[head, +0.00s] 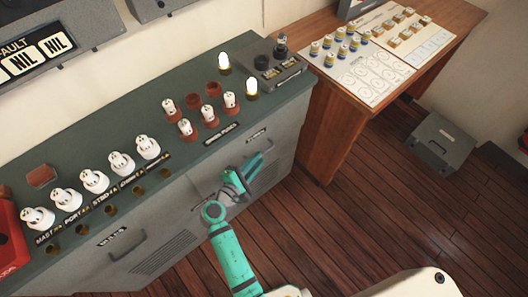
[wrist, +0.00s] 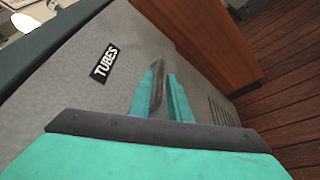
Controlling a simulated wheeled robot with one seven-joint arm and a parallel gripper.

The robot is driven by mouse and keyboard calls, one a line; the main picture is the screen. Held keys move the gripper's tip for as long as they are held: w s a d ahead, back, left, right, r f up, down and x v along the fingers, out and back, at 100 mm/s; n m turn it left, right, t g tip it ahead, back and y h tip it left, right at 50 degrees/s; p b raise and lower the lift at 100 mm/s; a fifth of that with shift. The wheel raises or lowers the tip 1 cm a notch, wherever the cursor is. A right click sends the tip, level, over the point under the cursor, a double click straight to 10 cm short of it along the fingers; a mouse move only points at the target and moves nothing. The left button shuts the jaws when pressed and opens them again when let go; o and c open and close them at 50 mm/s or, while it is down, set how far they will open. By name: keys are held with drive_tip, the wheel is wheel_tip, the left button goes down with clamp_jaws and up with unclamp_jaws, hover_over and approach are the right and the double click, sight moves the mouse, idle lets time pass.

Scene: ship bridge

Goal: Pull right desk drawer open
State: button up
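The right desk drawer is a grey front with a black TUBES label (wrist: 105,63) in the wrist view. It is in the right part of the green-topped desk (head: 130,117) and looks flush with the desk face. Its dark metal handle (wrist: 157,83) stands between my gripper's two teal fingers in the wrist view. My gripper (head: 256,164) is at the drawer front in the head view and hides the handle there. The fingers are apart, one on each side of the handle. A narrow gap shows on the right finger's side; contact on the left side is unclear.
A left drawer handle (head: 126,243) is on the same desk face. White-labelled knobs and lamps stand on the desk top. A wooden table (head: 325,118) stands to the right, and a grey box (head: 441,140) sits on the floor. The wooden floor (head: 330,225) before the desk is clear.

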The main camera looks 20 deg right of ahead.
sight(264, 152)
drive_tip(key=shift+x, duration=2.75)
clamp_jaws()
